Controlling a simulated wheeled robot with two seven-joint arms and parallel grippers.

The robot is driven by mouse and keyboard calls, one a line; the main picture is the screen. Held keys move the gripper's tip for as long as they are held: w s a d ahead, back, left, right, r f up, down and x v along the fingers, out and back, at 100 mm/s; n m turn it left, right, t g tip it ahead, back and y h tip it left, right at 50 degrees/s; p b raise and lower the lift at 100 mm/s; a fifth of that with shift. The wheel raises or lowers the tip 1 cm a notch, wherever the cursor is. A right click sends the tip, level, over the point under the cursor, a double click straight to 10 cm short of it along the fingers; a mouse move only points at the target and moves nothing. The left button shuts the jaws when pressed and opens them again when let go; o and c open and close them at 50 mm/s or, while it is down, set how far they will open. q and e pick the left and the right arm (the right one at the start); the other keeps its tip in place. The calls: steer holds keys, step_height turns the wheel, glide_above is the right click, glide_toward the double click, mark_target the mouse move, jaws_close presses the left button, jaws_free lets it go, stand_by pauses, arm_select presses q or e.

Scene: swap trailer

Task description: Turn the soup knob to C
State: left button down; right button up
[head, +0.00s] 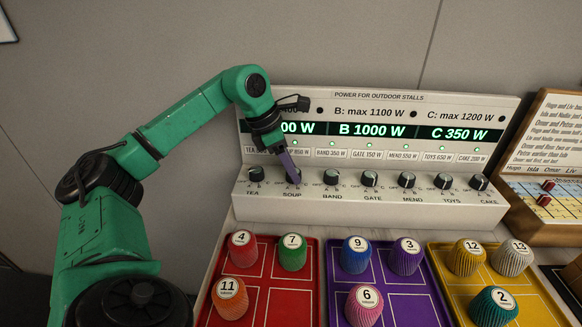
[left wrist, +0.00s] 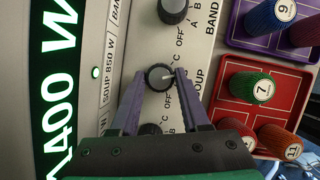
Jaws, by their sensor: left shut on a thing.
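The soup knob (left wrist: 160,77) is a dark round knob with a pale pointer line, on a white panel (head: 365,205) with "SOUP" printed below it. In the left wrist view the pointer lies roughly rightward; a finger hides some lettering, so I cannot tell its exact setting. A letter C is printed just above and right of the knob there. My left gripper (head: 288,165) reaches down from above, its two purple fingers shut on the soup knob, one on each side. In the head view it partly hides this knob. My right gripper is not in view.
The tea knob (head: 252,174) and band knob (head: 331,177) stand close on either side, with more knobs rightward. Red (head: 267,297), purple (head: 405,312) and yellow (head: 545,312) trays with numbered pieces lie in front. A wooden board (head: 548,140) stands at right.

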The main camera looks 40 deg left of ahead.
arm_select(q)
steer(key=n+y, duration=0.1)
steer(key=n, duration=0.2)
steer(key=shift+d+t+p, duration=0.1)
steer(key=shift+t+p, duration=0.2)
steer(key=shift+p, duration=0.05)
steer(key=n+y+p, duration=0.1)
steer(key=n, duration=0.2)
steer(key=shift+r+t, duration=0.1)
steer(key=shift+t, duration=0.2)
steer(key=shift+d+n+y+p, duration=0.1)
steer(key=shift+n+y+p, duration=0.3)
steer(key=shift+n, duration=0.4)
steer(key=shift+c, duration=1.9)
jaws_free()
steer(key=p+v, duration=0.2)
steer(key=v, duration=1.2)
steer(key=shift+r+p, duration=0.2)
steer(key=shift+p, duration=0.15)
steer(key=shift+s, duration=0.1)
